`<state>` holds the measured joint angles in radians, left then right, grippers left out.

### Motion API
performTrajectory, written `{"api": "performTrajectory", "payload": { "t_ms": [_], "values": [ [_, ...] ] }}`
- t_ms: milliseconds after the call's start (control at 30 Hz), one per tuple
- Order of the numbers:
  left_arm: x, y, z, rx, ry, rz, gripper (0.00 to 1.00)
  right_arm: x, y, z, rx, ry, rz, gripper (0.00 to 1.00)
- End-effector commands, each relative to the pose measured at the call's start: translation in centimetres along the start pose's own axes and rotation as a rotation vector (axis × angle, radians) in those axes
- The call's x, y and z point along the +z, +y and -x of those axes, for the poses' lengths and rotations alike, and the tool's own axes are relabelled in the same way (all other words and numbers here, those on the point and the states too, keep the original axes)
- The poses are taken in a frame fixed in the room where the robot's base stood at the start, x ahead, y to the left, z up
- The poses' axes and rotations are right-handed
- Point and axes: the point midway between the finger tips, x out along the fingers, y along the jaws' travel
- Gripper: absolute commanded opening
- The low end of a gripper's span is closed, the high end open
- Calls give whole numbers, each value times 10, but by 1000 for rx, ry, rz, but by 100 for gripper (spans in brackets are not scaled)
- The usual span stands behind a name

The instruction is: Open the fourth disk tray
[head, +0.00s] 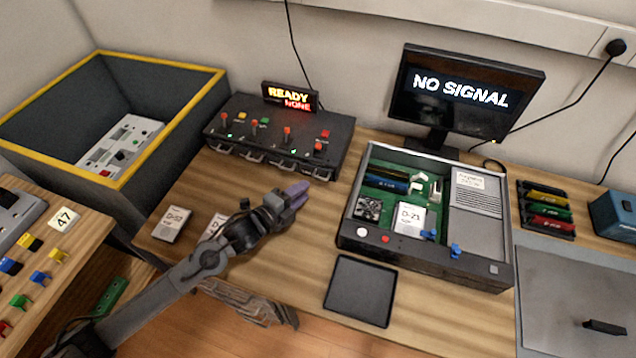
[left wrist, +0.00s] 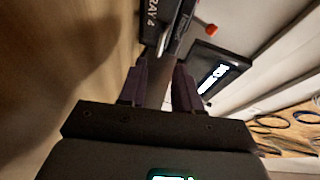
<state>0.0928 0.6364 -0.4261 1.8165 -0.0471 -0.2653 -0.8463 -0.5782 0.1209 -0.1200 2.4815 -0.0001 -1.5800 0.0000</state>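The dark disk unit (head: 290,125) stands against the wall, with a row of tray fronts and handles along its front. The rightmost tray handle (head: 312,171) sits flush in the row with the others. In the left wrist view a black front marked "TRAY 4" (left wrist: 152,14) shows at the top, just beyond my fingers. My left gripper (head: 300,190) is in front of and below the right end of the unit, apart from the handle. Its purple fingers (left wrist: 160,75) stand apart with nothing between them. My right gripper is in neither view.
An open chassis (head: 480,270) and a black square mat (head: 360,290) lie to the right. A "NO SIGNAL" monitor (head: 465,95) stands behind. A yellow-rimmed bin (head: 150,160) is at far left. The wood before the unit is mostly clear.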

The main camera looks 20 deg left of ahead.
Motion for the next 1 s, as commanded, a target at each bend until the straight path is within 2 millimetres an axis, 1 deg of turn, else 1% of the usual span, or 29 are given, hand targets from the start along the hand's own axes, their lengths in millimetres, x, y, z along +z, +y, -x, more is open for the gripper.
{"api": "performTrajectory", "payload": {
  "t_ms": [33,200,300,433,600,900,967,1000],
  "values": [
    [0,1,-10,-2,0,1,33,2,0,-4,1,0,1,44],
    [0,1,-38,-2,-1,2,33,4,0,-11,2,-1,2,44],
    [-1,1,-51,-1,1,1,33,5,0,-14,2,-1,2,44],
    [0,1,-64,0,0,1,33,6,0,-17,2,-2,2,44],
    [0,1,-72,1,-1,0,33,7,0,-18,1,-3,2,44],
    [0,1,-73,1,0,0,33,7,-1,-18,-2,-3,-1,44],
    [0,1,-73,1,0,0,24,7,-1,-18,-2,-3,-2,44],
    [0,1,-73,1,0,0,17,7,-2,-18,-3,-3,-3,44]
  ]
}}
